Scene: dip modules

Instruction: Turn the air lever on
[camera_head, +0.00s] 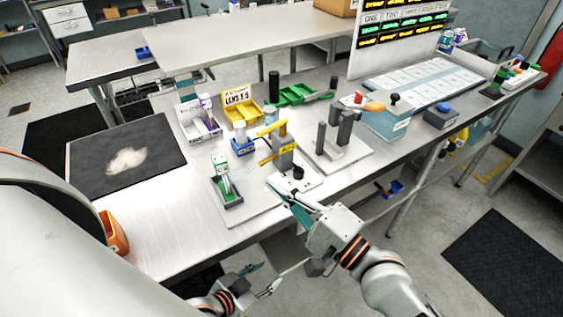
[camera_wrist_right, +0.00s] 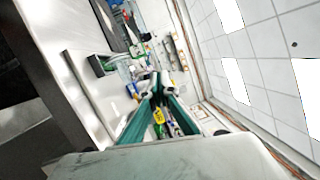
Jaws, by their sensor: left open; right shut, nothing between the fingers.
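A yellow lever-like fixture (camera_head: 272,131) with a small yellow label stands on a light base plate in the middle of the bench; the label is too small to read, so I cannot tell for sure that it is the air lever. My right gripper (camera_head: 276,190) is shut and empty, just in front of this fixture near a black knob (camera_head: 298,172). Its closed teal fingers also show in the right wrist view (camera_wrist_right: 158,84), with a yellow label (camera_wrist_right: 159,116) visible between them. My left gripper (camera_head: 268,277) is open and empty, low in front of the bench.
A green-topped bottle in a tray (camera_head: 229,199) stands left of the fixture. A blue-grey box (camera_head: 385,122) stands right.

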